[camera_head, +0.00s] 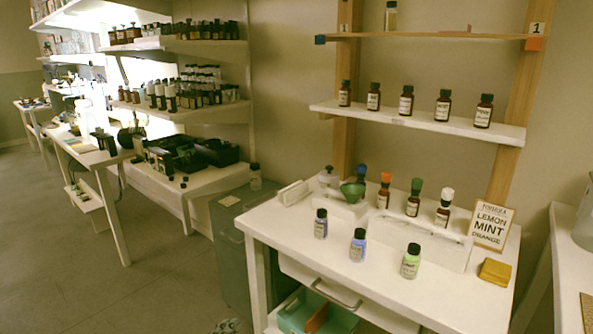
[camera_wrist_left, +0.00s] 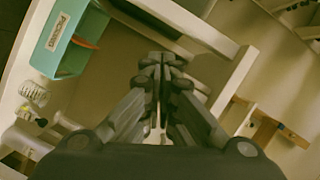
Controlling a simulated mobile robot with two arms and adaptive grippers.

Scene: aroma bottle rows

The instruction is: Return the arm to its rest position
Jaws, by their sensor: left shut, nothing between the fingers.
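My left gripper (camera_wrist_left: 160,62) fills the middle of the left wrist view. Its dark fingers are together with nothing between them. In the head view only a small part of it (camera_head: 226,326) shows at the bottom edge, left of the white table (camera_head: 300,240). It is apart from the bottles. Most of my left arm is out of view. My right gripper is in neither view.
Three small bottles, purple (camera_head: 321,224), blue (camera_head: 358,245) and green (camera_head: 410,261), stand on the table. A sign (camera_head: 491,224) reads lemon, mint, orange. A teal bin (camera_wrist_left: 70,40) sits below. Floor at left (camera_head: 110,300) is clear.

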